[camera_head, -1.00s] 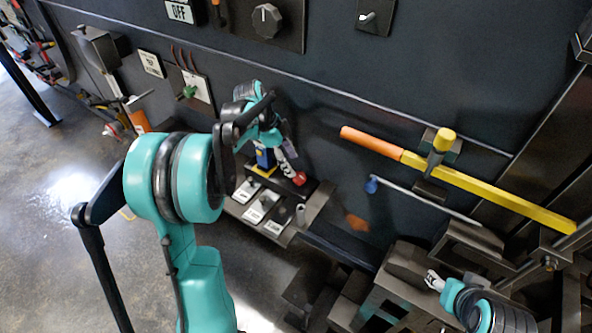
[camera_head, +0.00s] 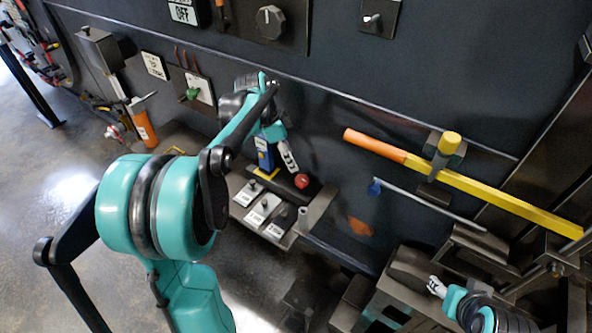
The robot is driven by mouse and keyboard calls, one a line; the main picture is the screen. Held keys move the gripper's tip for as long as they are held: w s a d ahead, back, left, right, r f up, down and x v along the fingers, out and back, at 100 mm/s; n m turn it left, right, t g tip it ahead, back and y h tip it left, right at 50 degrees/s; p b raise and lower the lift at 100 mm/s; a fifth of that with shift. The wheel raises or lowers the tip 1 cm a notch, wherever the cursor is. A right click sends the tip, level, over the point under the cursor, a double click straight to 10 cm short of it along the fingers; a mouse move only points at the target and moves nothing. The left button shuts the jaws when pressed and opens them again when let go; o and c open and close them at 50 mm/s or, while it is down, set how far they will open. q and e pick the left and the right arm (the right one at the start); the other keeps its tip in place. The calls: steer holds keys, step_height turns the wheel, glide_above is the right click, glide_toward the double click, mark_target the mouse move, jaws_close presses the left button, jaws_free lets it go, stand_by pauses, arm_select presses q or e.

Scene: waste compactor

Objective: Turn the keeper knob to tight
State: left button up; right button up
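A round red knob (camera_head: 302,181) stands on a dark bench-like fixture in the middle of the camera_head view. My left gripper (camera_head: 289,161) points down just above and left of it, apart from it; its fingers are small and their opening is unclear. A yellow knob (camera_head: 449,143) sits on a block over a yellow bar. A grey dial (camera_head: 270,21) is on the upper wall panel. I cannot read which of these is the keeper knob. My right gripper (camera_head: 436,284) is at the lower right beside dark metal blocks, with nothing visible in it.
The yellow bar (camera_head: 500,193) with an orange end slants along the wall. A thin rod with a blue tip (camera_head: 374,187) lies below it. Labelled plates (camera_head: 262,209) sit on the fixture left of the red knob.

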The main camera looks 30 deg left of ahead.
mark_target(301, 179)
arm_select(q)
steer(key=d+f+n+y+b, duration=0.1)
steer(key=f+n, duration=0.2)
steer(key=w+d+f+n+t+y+b, duration=0.1)
steer(key=f+n, duration=0.2)
steer(key=d+f+n+t+b, duration=0.1)
steer(key=f+n+b, duration=0.1)
steer(key=f+n, duration=0.1)
steer(key=shift+w+d+f+n+y, duration=0.3)
steer(key=shift+f+y, duration=0.1)
steer(key=shift+f, duration=0.1)
steer(key=shift+a, duration=0.1)
steer(key=c, duration=1.1)
